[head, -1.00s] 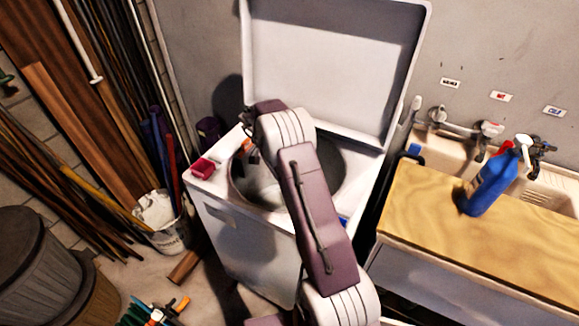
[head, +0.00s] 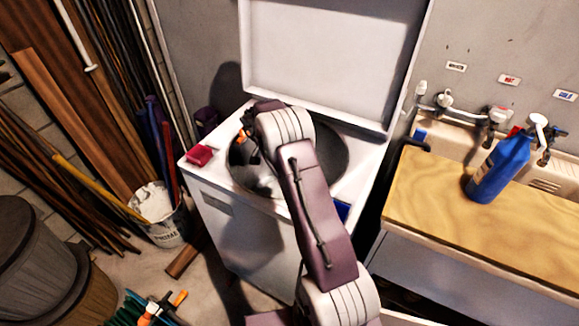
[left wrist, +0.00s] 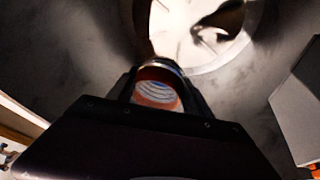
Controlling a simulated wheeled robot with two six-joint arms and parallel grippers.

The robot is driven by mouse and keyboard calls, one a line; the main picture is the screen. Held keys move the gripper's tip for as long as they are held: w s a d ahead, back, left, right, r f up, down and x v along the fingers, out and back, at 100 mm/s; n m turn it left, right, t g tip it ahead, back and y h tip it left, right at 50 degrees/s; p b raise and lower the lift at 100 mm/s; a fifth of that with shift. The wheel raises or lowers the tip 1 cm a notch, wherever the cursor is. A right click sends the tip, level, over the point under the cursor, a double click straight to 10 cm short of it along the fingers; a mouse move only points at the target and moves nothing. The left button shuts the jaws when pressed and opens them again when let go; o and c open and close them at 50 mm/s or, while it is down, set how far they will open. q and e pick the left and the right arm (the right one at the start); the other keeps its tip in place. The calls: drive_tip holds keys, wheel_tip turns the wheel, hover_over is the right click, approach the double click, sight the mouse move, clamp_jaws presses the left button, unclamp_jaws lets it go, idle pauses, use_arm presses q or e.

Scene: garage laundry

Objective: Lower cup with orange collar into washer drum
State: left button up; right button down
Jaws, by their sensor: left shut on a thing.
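The white top-loading washer (head: 215,180) stands with its lid open, and its dark round drum (head: 335,165) faces up. My left arm reaches over it, and my left gripper (head: 246,138) is at the left part of the opening, largely hidden by its own wrist. A bit of the cup's orange collar (head: 240,135) shows there. In the left wrist view the gripper (left wrist: 158,88) is shut on the cup (left wrist: 157,93), seen from above with an orange rim and pale ringed inside. The drum wall (left wrist: 75,50) surrounds it, and the pale drum centre (left wrist: 200,45) lies beyond. My right gripper is out of view.
A red box (head: 200,155) sits on the washer's left top corner. The raised lid (head: 330,60) stands behind the opening. To the right are a wooden counter (head: 430,200), a blue bottle (head: 500,168) and a sink. A bucket (head: 160,215) stands on the floor at left.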

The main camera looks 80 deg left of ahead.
use_arm(q)
drive_tip(key=shift+f+b, duration=5.65)
drive_tip(key=shift+f, duration=2)
drive_tip(key=shift+f+b, duration=1.6)
drive_tip(key=shift+f, duration=0.55)
drive_tip(key=o, duration=1.5)
drive_tip(key=shift+o, duration=0.2)
drive_tip(key=shift+r, duration=0.1)
drive_tip(key=p+v, duration=0.2)
drive_tip(key=v, duration=0.7)
drive_tip(key=shift+p, duration=0.4)
